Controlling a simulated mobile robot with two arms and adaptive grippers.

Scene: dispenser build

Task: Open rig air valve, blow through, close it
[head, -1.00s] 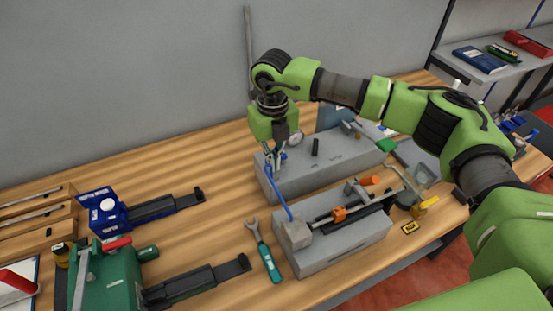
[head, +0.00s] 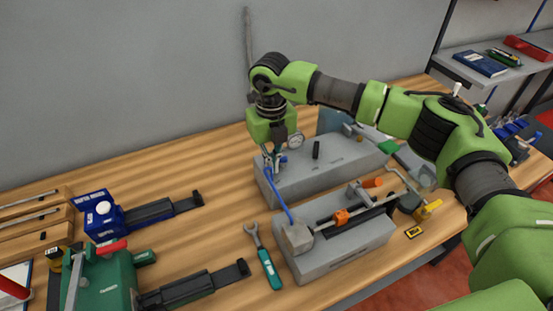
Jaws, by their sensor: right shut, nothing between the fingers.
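The rig is a grey block (head: 335,178) at the back of the bench, with a round gauge (head: 296,140) and a short black post (head: 316,150) on top. A blue hose (head: 277,196) runs from its left end down to a fitting (head: 296,237) on the front grey block (head: 340,246). A small blue part (head: 281,160), which may be the air valve, is at the hose's upper end. My right gripper (head: 273,161) is shut and empty, pointing down at this part. Its fingertips partly hide the valve area, so I cannot tell contact. My left gripper is out of view.
A green-handled wrench (head: 265,262) lies left of the front block. A blue vise (head: 103,213) and a green vise (head: 103,280) stand at left. An orange clamp piece (head: 341,217) sits on the front block. Bare bench lies left of the rig.

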